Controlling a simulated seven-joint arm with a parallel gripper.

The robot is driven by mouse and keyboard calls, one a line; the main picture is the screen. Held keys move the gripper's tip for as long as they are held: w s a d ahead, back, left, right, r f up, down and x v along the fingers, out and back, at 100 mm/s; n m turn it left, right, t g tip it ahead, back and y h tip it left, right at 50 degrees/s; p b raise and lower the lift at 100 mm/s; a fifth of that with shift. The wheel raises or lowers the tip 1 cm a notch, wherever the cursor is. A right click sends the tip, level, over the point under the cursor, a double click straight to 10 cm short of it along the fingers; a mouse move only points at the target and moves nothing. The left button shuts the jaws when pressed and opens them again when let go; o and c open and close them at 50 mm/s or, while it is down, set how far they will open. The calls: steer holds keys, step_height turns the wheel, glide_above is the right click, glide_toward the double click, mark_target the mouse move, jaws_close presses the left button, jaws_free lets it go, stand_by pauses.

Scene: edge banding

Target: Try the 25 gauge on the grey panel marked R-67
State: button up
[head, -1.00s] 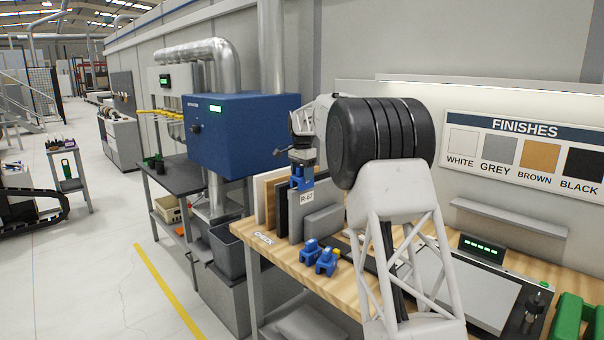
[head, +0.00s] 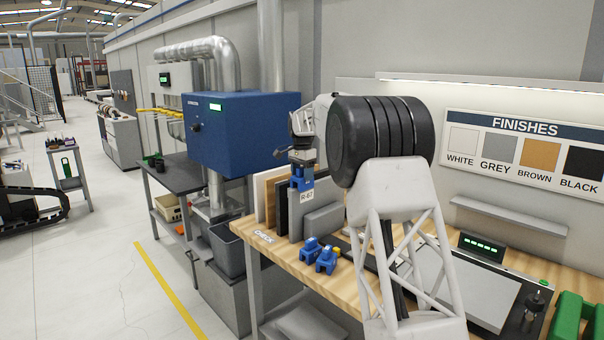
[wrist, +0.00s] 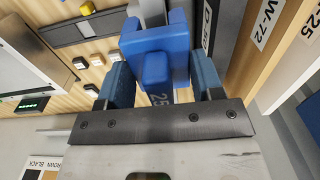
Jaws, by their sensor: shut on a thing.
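My gripper (head: 301,168) is shut on a blue gauge (wrist: 153,58) that bears the number 25. The wrist view shows one blue finger on each side of it. In the head view the held gauge (head: 300,184) is at the top edge of the grey panel (head: 323,194) with the white R-67 label (head: 306,197). A grey panel edge (wrist: 151,10) meets the gauge's far side in the wrist view. I cannot tell how far the gauge sits over the edge.
White, brown and black panels (head: 281,205) stand close on the left. Two other blue gauges (head: 311,249) (head: 327,260) are on the bench in front. A grey bin (head: 229,252) is left of the bench. A flat plate with a lit display (head: 483,246) lies at right.

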steer(key=shift+f, duration=0.3)
stand_by(0.5)
steer(key=o, duration=1.1)
steer(key=shift+c, duration=0.2)
steer(key=shift+r, duration=0.2)
steer(key=shift+r, duration=3.8)
